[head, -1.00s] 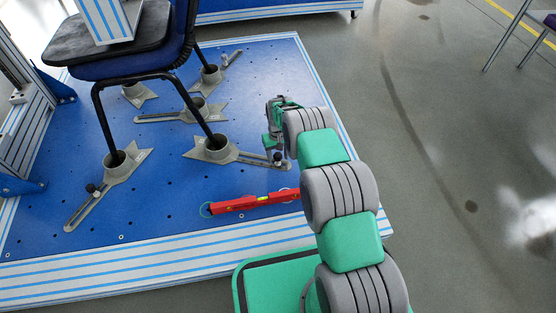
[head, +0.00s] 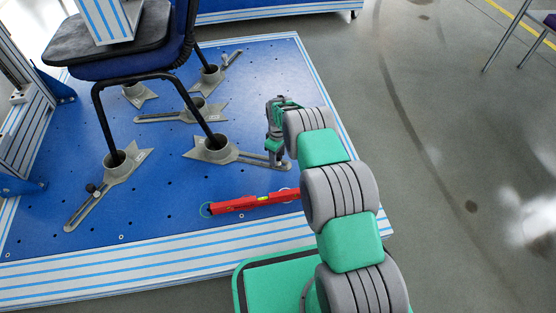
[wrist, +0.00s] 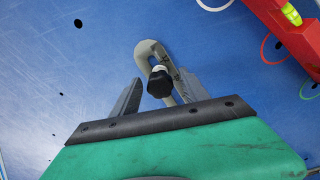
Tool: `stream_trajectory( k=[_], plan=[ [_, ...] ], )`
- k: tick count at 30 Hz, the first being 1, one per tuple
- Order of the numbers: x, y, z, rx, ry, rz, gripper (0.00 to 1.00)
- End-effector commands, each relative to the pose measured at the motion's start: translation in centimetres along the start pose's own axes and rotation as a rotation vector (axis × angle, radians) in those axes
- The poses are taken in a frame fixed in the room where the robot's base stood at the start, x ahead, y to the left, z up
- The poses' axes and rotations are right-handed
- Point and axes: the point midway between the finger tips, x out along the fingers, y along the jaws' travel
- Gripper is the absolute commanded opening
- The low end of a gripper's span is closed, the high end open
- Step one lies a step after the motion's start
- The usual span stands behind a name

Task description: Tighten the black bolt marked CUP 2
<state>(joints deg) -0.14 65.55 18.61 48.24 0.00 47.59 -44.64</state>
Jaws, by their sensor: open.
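The black bolt (wrist: 159,84) has a dark knob and stands in the slotted end of a grey bracket arm (wrist: 148,52) in the wrist view. In the head view this bracket (head: 250,157) runs right from the grey cup (head: 216,148) holding a front chair leg. No CUP 2 marking is legible. My gripper (wrist: 163,84) is open, with one finger on each side of the knob and a visible gap at each side. In the head view my gripper (head: 275,152) is over the bracket's right end and hides the knob.
A red spirit level (head: 250,202) lies on the blue platform (head: 150,225) near my gripper. The chair (head: 135,65) stands with its legs in several grey cups. Another black knob (head: 91,188) is on the left front bracket. Bare platform lies in front.

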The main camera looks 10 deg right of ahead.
Motion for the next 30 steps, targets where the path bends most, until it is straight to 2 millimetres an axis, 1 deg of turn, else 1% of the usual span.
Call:
stream_trajectory(
  k=[1,3,10,11,15,18,23,30],
  plan=[
    [-0.01,0.00,-0.01,-0.051,0.000,0.000,0.53],
    [-0.01,0.00,-0.01,-0.093,0.000,0.000,0.53],
    [-0.01,0.00,-0.01,-0.111,0.000,0.000,0.53],
    [-0.01,0.00,-0.01,-0.137,0.000,0.000,0.53],
    [-0.01,0.00,-0.01,-0.354,0.000,0.000,0.53],
    [-0.01,0.00,-0.01,-0.440,0.000,0.000,0.53],
    [-0.01,0.00,-0.01,-0.445,0.000,0.000,0.53],
    [-0.01,0.00,-0.01,-0.443,0.000,0.000,0.34]
  ],
)
